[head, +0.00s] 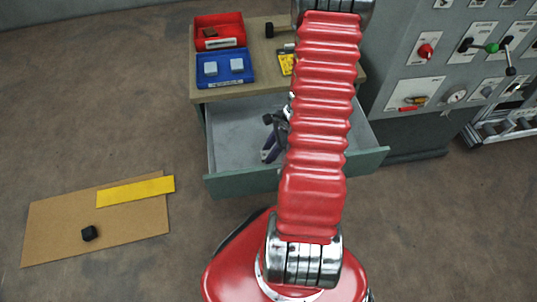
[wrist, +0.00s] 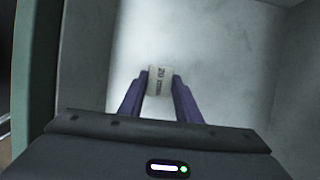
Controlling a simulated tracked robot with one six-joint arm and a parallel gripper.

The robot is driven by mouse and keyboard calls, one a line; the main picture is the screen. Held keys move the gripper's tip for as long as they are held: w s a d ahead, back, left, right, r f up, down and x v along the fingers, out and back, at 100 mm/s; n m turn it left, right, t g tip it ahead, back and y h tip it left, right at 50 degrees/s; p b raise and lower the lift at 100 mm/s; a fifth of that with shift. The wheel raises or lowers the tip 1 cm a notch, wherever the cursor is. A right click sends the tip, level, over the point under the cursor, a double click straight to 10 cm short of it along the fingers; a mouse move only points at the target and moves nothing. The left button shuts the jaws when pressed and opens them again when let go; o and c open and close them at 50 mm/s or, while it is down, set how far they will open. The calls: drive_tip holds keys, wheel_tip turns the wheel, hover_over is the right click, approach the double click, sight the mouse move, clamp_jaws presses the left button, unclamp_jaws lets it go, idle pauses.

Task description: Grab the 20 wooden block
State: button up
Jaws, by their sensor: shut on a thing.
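In the wrist view, a small pale block (wrist: 160,81) with dark printing that looks like "20" on its face sits between the purple fingers of my gripper (wrist: 160,84). The fingers are shut on its two sides. Around it is the light grey inside of the open drawer (head: 229,137). In the head view my gripper (head: 271,150) is partly hidden behind my red arm, low inside the drawer. The block itself does not show in the head view. I cannot tell whether it touches the drawer floor.
The drawer's green front (wrist: 38,65) is close on the left in the wrist view. On the cabinet top are a red bin (head: 219,31) and a blue bin (head: 223,68) with two light blocks. A control panel (head: 428,60) stands right. A cardboard sheet (head: 60,220) lies on the floor.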

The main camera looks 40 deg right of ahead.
wheel_tip(320, 180, up, 8)
drive_tip(key=shift+f, duration=0.2)
drive_tip(key=shift+w, duration=0.1)
idle(0.7)
